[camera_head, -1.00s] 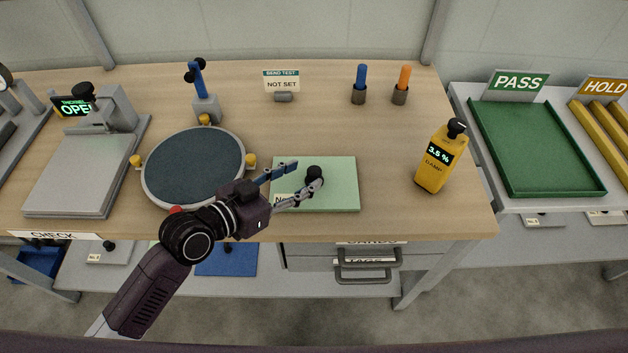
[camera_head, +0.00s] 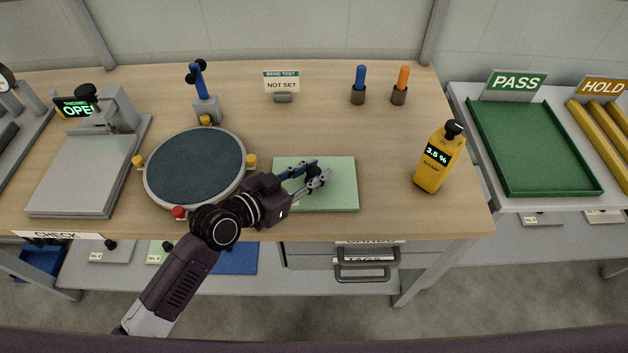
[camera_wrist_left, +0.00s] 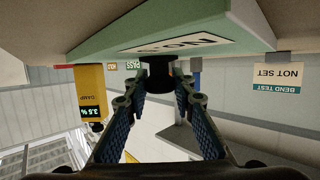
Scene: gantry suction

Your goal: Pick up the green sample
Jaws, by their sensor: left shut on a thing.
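The green sample (camera_head: 342,198) is a flat pale-green plate lying on the wooden bench near its front edge. A black knob (camera_wrist_left: 158,72) stands on it beside a white label (camera_wrist_left: 185,45). My left gripper (camera_head: 318,174) reaches over the plate from the left and is shut on the knob. In the left wrist view, which is upside down, the two blue-padded fingers (camera_wrist_left: 159,88) flank the knob. The knob is largely hidden by the fingers in the head view. My right gripper is not in view.
A round dark turntable (camera_head: 194,166) stands left of the plate. A yellow damp meter (camera_head: 434,172) reading 3.5 % stands to the right. Blue and orange pens (camera_head: 400,85) and a bend test sign (camera_head: 281,80) are behind. A green PASS tray (camera_head: 530,193) is farther right.

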